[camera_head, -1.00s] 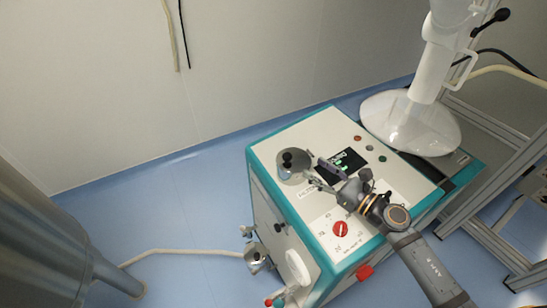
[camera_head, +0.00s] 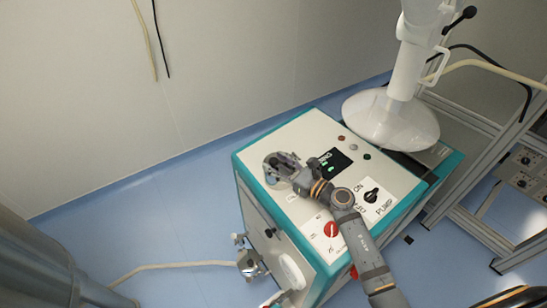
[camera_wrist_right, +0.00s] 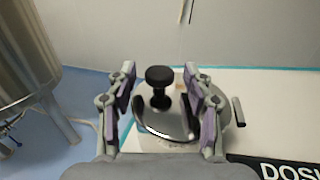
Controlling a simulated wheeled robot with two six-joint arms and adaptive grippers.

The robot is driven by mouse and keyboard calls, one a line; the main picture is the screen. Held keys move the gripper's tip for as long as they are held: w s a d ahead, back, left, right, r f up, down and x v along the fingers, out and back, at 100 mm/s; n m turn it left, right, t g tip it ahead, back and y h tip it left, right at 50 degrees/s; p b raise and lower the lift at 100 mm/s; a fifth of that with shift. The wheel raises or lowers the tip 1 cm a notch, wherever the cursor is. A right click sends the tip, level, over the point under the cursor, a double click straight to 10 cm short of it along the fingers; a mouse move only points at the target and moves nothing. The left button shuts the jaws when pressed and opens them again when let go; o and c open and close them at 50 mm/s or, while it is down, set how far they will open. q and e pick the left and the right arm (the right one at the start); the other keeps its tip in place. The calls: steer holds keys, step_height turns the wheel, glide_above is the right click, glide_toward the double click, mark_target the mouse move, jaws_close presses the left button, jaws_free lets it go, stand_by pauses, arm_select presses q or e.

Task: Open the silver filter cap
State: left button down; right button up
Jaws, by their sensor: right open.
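The silver filter cap (camera_wrist_right: 165,122) is a round shiny lid with a black knob on top, shown between my right gripper's fingers in the right wrist view. In the head view the cap (camera_head: 271,172) sits at the left corner of the machine top, partly covered by my gripper. My right gripper (camera_head: 281,163) is open over the cap. In the right wrist view its fingers (camera_wrist_right: 160,92) stand on either side of the knob (camera_wrist_right: 158,76), with gaps showing. The cap looks seated. My left gripper is not in view.
The teal-edged machine (camera_head: 300,135) carries a display (camera_head: 330,161), a red dial (camera_head: 331,229) and a black PUMP switch (camera_head: 371,196). A white hood (camera_head: 392,122) stands behind it at the right. A steel vessel (camera_head: 30,260) is at the left. Blue floor (camera_head: 165,225) between is largely free.

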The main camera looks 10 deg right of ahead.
steer(key=shift+w+a, duration=0.4)
steer(key=shift+w, duration=0.15)
jaws_close()
